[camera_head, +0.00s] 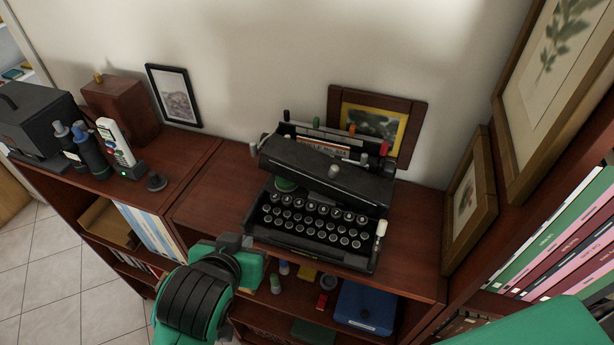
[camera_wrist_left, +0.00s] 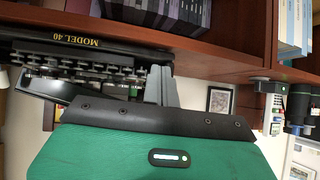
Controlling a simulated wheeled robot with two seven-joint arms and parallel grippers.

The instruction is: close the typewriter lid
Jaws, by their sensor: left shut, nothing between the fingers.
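The black typewriter (camera_head: 310,250) stands on the wooden shelf top, its round keys facing me. Its black lid (camera_head: 300,160), with a small light knob, sits raised and tilted above and behind the keys. A green round part shows under the lid's left end. My left gripper (camera_head: 236,242) is shut and empty, just in front of the typewriter's front left corner. The left wrist view is upside down; there the shut fingers (camera_wrist_left: 160,86) are beside the typewriter's front (camera_wrist_left: 90,45), lettered "MODEL 40". Whether they touch it I cannot tell. My right gripper is not in view.
A leaning picture frame (camera_head: 405,118) is close behind the typewriter, and another frame (camera_head: 470,200) stands to its right. Binoculars (camera_head: 88,150) and a white device (camera_head: 115,142) stand at left. A blue box (camera_head: 365,308) is on the shelf below. Bare wood lies left of the typewriter.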

